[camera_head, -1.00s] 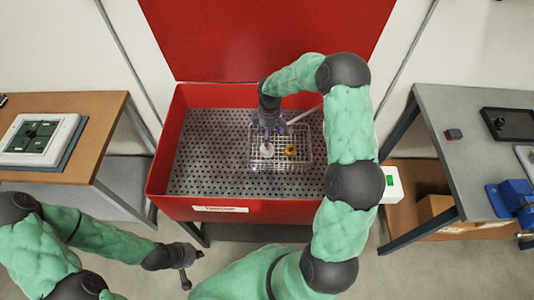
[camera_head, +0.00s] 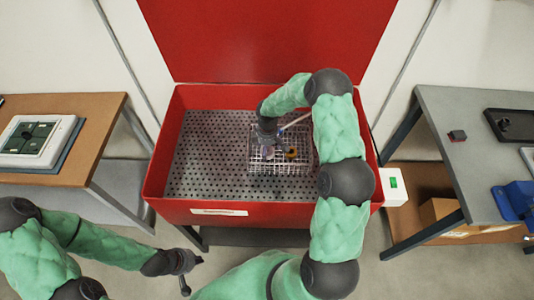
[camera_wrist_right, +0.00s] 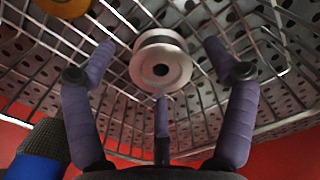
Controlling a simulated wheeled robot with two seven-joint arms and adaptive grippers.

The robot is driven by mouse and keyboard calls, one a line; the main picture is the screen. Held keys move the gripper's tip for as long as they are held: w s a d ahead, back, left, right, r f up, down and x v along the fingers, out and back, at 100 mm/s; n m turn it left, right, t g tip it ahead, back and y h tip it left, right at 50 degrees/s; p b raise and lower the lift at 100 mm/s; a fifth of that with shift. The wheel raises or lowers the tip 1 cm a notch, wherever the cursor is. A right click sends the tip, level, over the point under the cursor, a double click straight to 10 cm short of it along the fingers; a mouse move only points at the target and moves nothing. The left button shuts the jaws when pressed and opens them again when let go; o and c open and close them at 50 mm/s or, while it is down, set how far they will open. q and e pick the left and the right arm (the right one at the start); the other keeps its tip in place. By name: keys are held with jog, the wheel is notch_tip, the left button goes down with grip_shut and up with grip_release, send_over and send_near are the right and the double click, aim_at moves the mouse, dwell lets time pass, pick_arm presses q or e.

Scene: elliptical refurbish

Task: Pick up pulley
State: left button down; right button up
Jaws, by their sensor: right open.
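The pulley (camera_wrist_right: 160,65) is a pale grey grooved wheel with a dark centre hole. In the right wrist view it sits in the wire basket (camera_wrist_right: 290,112), between the spread fingers of my right gripper (camera_wrist_right: 162,85). The fingers are open around it, and I cannot tell whether any touches it. In the head view my right gripper (camera_head: 268,138) is over the basket (camera_head: 283,169) and largely covers the pulley. My left gripper (camera_head: 190,268) is low at the left, away from the red tub; its fingers are too small to read.
The basket stands on the perforated floor of a red tub (camera_head: 250,213) with a raised lid. A brass-coloured part (camera_head: 291,153) lies in the basket beside the pulley. A wooden table (camera_head: 85,110) is at left, a grey bench (camera_head: 450,105) at right.

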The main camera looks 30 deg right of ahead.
jog(key=shift+f, duration=0.6)
jog(key=c, duration=1.3)
jog(key=shift+r, duration=0.15)
